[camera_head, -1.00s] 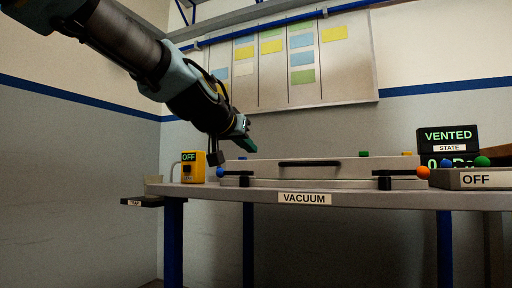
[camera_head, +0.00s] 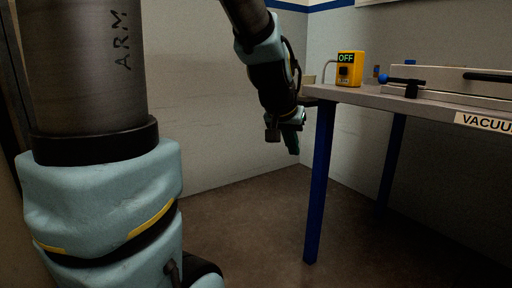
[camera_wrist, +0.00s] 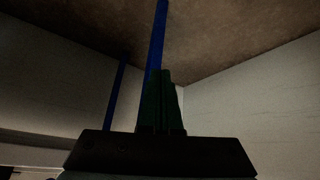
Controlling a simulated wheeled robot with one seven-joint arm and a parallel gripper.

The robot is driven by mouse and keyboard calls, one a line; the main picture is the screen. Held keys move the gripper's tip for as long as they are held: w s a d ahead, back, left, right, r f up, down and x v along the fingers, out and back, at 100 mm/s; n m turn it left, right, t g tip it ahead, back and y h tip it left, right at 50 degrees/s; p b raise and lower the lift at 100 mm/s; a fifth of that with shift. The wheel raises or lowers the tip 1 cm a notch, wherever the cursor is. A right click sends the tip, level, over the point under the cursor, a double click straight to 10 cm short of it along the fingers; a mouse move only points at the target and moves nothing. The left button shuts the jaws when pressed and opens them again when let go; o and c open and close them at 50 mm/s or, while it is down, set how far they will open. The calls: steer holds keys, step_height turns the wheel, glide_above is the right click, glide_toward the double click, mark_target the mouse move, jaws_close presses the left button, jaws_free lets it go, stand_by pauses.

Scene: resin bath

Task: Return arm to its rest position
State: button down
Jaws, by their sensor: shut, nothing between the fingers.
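My gripper (camera_head: 292,143) hangs at the end of my arm in the head view, pointing down beside the left end of the table. It is in front of the grey wall, below the tabletop's level and apart from the table. In the wrist view its green fingers (camera_wrist: 162,76) lie together, with nothing between them. Beyond them the wrist view shows the floor, walls and blue table legs.
The table (camera_head: 365,96) stands at the right on blue legs (camera_head: 320,185). On it are a yellow box (camera_head: 349,69) marked OFF and a grey vacuum chamber (camera_head: 440,78) with a blue-knobbed clamp (camera_head: 384,78). The floor (camera_head: 270,215) left of the table is clear.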

steer(key=s+a+f+n+g+y+p, duration=0.2)
steer(key=s+a+f, duration=0.25)
steer(key=a, duration=0.35)
steer(key=s+a+f+n+g+y+p, duration=0.1)
steer(key=s+a+f+n+g+p, duration=0.15)
steer(key=s+a, duration=0.4)
step_height(320, 180, up, 37)
steer(key=w+a+p, duration=0.1)
steer(key=w+p, duration=0.1)
steer(key=p, duration=3.5)
steer(key=shift+a, duration=0.2)
